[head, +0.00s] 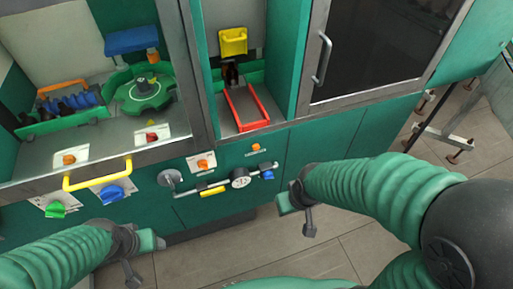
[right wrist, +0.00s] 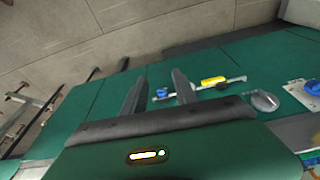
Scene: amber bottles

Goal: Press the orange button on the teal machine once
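The teal machine (head: 240,182) fills the upper left of the head view. Orange buttons show on its front: one on a white plate (head: 203,164) below the counter edge, and a small one (head: 256,147) to its right. Another orange knob or button (head: 68,159) sits on a plate on the counter at left. My right gripper (head: 295,218) is open and empty, in front of the lower panels and right of the buttons. In the right wrist view its two fingers (right wrist: 159,77) stand apart. My left gripper (head: 149,264) looks open and empty, low at left, below the yellow handle.
A yellow handle (head: 98,174), blue knob (head: 112,193), green knob (head: 55,209) and pipe with gauge (head: 240,178) stick out from the front. A red tray (head: 247,108) sits in the middle bay. A glass door (head: 378,45) is at right. The floor in front is free.

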